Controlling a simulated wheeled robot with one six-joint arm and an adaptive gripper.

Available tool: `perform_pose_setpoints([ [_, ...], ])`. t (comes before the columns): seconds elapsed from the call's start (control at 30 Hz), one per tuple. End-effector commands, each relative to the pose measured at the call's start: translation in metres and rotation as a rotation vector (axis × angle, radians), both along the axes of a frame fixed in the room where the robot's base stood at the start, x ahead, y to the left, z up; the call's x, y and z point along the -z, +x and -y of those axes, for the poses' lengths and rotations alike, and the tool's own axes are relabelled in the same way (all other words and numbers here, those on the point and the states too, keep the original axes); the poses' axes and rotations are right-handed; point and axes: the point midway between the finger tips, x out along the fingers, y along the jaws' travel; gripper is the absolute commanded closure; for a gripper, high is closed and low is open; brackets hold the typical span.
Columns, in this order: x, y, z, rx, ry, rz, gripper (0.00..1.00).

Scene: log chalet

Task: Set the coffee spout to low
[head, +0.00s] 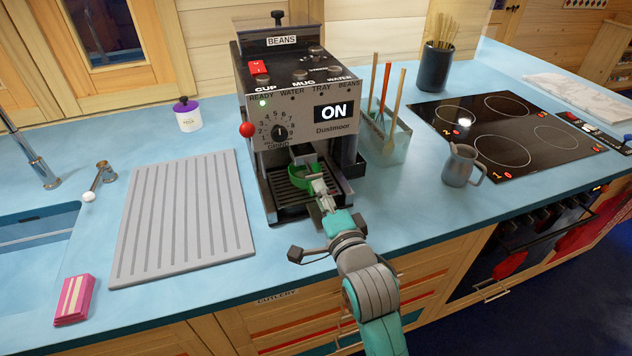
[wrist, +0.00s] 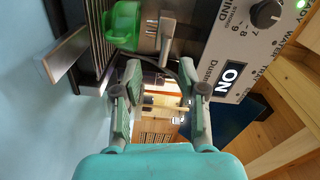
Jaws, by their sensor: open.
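The coffee machine (head: 292,105) stands on the blue counter with its display reading ON and a green light lit. Its spout (head: 303,152) sits at the front, above a green cup (head: 302,173) on the drip tray. In the wrist view the spout (wrist: 168,30) is a grey metal piece beside the green cup (wrist: 123,25). My gripper (head: 319,188) is in front of the cup and spout, partly covering them in the head view. In the wrist view my gripper (wrist: 160,64) is open and empty, its fingers pointing toward the spout and apart from it. I cannot tell the spout's height setting.
A utensil holder (head: 388,138) stands close to the machine's right side. A grey milk jug (head: 461,165) and the cooktop (head: 500,130) are farther right. A ribbed grey draining board (head: 185,215) lies to the left. The counter between jug and machine front is clear.

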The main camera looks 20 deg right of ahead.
Motion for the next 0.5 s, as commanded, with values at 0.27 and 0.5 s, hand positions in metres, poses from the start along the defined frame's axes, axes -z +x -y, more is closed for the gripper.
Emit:
perform_pose_setpoints([
  [0.27, 0.001, -0.040, 0.000, -0.001, 0.000, -0.002, 0.59],
  [0.5, 0.000, -0.051, 0.000, 0.000, 0.000, -0.001, 0.59],
])
